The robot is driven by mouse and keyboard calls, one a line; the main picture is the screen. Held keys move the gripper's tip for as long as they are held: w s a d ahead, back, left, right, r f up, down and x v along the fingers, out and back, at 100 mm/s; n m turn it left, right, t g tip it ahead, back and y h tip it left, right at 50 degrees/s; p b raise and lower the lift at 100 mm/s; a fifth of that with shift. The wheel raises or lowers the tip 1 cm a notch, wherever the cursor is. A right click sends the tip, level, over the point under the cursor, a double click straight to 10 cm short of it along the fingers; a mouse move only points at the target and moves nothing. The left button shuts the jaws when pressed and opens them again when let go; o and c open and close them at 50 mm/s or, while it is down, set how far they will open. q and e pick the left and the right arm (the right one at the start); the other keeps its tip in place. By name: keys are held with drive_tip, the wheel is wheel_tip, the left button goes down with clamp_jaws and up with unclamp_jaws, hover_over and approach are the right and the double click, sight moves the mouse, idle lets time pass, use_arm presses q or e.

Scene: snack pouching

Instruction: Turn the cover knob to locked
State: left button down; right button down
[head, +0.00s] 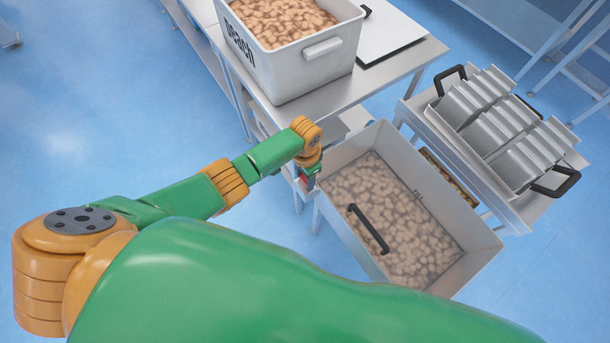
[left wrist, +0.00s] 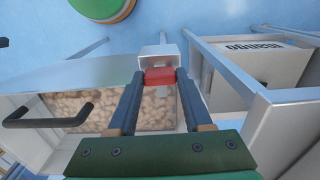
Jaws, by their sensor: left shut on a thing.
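The red cover knob (left wrist: 160,77) shows between the fingertips of my left gripper in the left wrist view, in front of a small pale bracket (left wrist: 158,52) at the bin's edge. My left gripper (head: 307,184) is shut on the knob at the left corner of the open-topped metal bin (head: 478,243). In the head view the fingers mostly hide the knob. A clear cover with a black handle (head: 368,229) lies over brown pieces in the bin. The knob's lock marking cannot be read. My right gripper is not in view.
A white tub (head: 290,75) labelled "peach", full of brown pieces, stands on a metal table (head: 395,78) behind. A cart (head: 525,212) at the right holds a tray of metal pouch holders (head: 502,125) with black handles. Blue floor is clear at the left.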

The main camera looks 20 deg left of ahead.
sight(305, 179)
use_arm(q)
drive_tip(key=shift+c, duration=1.6)
unclamp_jaws()
drive_tip(key=shift+r, duration=0.15)
drive_tip(key=shift+r, duration=0.35)
wheel_tip(305, 179, up, 6)
drive_tip(key=shift+r, duration=0.1)
